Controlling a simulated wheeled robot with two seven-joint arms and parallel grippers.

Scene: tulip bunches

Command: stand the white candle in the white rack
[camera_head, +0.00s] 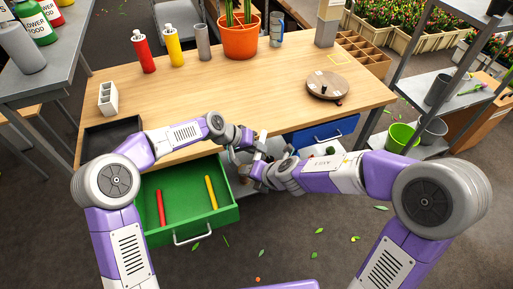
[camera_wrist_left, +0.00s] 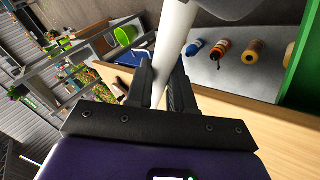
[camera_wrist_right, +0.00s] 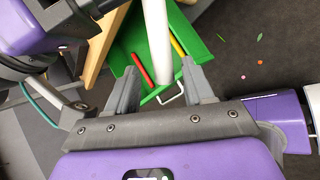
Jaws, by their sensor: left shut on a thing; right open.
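The white candle (camera_wrist_left: 176,30) is gripped in my left gripper (camera_wrist_left: 164,78), seen in the left wrist view. In the right wrist view the candle (camera_wrist_right: 157,42) shows between the spread fingers of my open right gripper (camera_wrist_right: 160,82); I cannot tell whether it touches them. In the head view both grippers meet in front of the table's front edge, and only a small white part of the candle (camera_head: 262,137) shows there. The white rack (camera_head: 108,98) stands on the table's left side, away from both grippers.
A green drawer (camera_head: 223,215) is open below, holding a red candle (camera_head: 161,208) and a yellow candle (camera_head: 211,192). A dark tray (camera_head: 101,141) lies near the rack. Bottles and an orange pot (camera_head: 239,40) stand at the back. The table's middle (camera_head: 255,90) is clear.

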